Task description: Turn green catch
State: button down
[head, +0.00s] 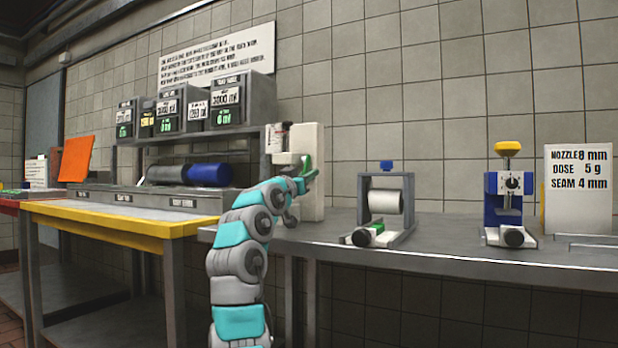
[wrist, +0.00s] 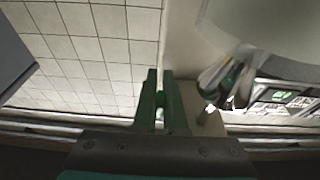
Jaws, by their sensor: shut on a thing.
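The green catch (head: 306,162) shows as a small green piece on the front of the tall white-and-grey machine (head: 313,145) in the head view. My gripper (head: 304,176) is at the catch, shut on it, in front of the machine. In the wrist view my gripper (wrist: 161,80) shows as two narrow green fingers close together beside a pale upright face. The catch cannot be clearly told apart from the fingers there, and its exact angle is hard to read.
Right of the machine, a white roll in a stand (head: 386,200), a blue press with a yellow knob (head: 508,195) and a sign (head: 578,188) stand on the grey bench (head: 450,255). To the left is a yellow-edged table (head: 110,222).

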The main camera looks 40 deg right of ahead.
jog(key=c, duration=1)
grip_release()
jog(key=shift+a, duration=0.15)
jog(key=shift+s+a+f+b, duration=0.1)
jog(key=shift+s+a+b, duration=0.5)
jog(key=shift+a, duration=1.4)
jog(key=shift+s+a+f+b, duration=0.1)
jog(key=shift+s+a+b, duration=0.15)
jog(key=shift+s+a, duration=1.3)
jog(key=shift+s+a+b, duration=0.3)
jog(key=shift+a+b, duration=0.1)
jog(key=shift+a, duration=2.05)
